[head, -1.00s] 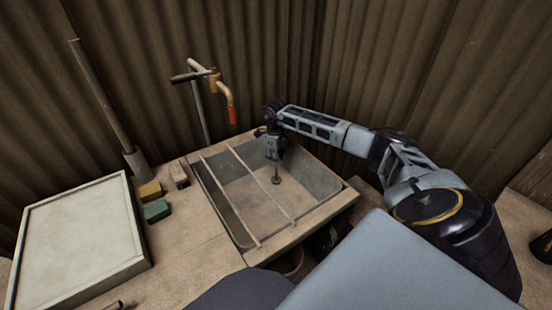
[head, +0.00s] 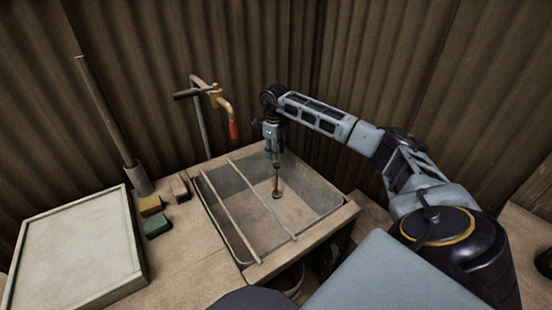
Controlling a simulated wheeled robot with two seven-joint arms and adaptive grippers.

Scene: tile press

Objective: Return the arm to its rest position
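My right arm comes in from the right and reaches over the sink (head: 318,197). Its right gripper (head: 276,162) points down above the basin's far side. The fingers are too small to tell whether they are open or shut. A thin dark rod with a round end (head: 277,192) shows just below the fingers; I cannot tell whether the gripper holds it or it belongs to the sink. My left gripper is not in view.
Two thin bars (head: 231,212) cross the sink. A tap with a red end (head: 232,122) stands behind it. Green (head: 157,226) and yellow (head: 150,205) blocks, a pale framed board (head: 75,250) and a leaning pole (head: 105,115) are at left. Corrugated walls close off the back.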

